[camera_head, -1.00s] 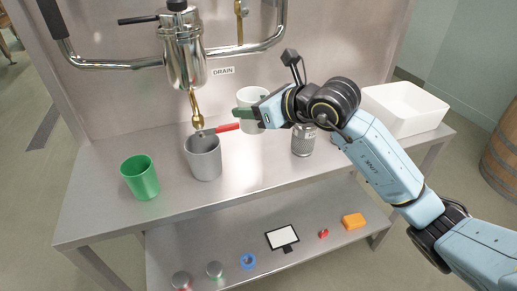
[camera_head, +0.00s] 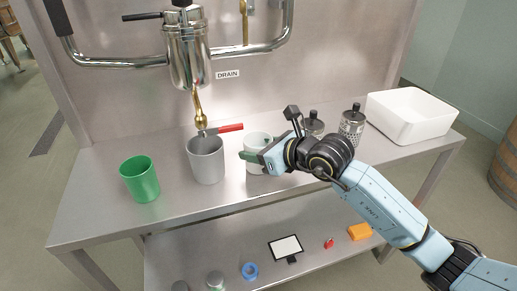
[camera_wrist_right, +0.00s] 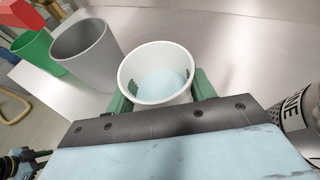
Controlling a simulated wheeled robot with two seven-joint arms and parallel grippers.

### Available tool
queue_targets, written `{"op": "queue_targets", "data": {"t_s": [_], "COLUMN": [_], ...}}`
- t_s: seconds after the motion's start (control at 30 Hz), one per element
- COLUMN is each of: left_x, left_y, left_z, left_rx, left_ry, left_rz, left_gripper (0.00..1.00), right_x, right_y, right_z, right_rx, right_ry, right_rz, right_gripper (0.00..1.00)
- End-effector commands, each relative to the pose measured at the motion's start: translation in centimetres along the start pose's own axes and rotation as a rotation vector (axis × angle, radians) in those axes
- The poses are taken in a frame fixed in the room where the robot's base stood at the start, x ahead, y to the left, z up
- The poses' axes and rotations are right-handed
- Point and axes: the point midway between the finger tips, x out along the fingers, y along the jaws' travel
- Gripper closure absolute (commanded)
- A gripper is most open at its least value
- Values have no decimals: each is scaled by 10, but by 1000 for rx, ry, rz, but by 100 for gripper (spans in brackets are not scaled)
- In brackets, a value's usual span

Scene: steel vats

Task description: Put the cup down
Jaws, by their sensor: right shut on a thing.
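A white cup (camera_head: 257,140) is held upright in my right gripper (camera_head: 252,157), low over the steel bench top (camera_head: 225,200), right of the grey cup. I cannot tell whether its base touches the bench. The right wrist view shows the white cup (camera_wrist_right: 147,95) between the green fingers of my right gripper (camera_wrist_right: 160,92), shut on its sides. A pale blue round surface shows inside it; liquid or bottom, I cannot tell.
A grey cup (camera_head: 206,162) stands under the brass spout (camera_head: 200,118), with a green cup (camera_head: 140,180) to its left. The bench front near the white cup is clear.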

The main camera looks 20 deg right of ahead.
Motion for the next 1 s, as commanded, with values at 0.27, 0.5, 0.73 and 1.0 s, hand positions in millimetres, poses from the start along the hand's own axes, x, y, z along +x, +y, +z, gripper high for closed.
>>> {"op": "queue_targets", "data": {"t_s": [0.27, 0.5, 0.73, 1.0], "left_x": [-5, -4, -5, 18], "left_y": [1, 1, 1, -7], "left_z": [-3, -2, -3, 10], "left_rx": [-1, 0, 0, 2], "left_ry": [7, 5, 7, -18], "left_rz": [2, 2, 2, -11], "left_gripper": [65, 65, 65, 65], "right_x": [1, 1, 0, -41], "right_y": [0, 0, 0, 0], "right_z": [-2, -2, 0, 1], "right_rx": [0, 0, 0, -2], "right_ry": [-1, -1, -1, 1], "right_rz": [0, 0, 0, 0], "right_gripper": [42, 24, 24, 24]}}
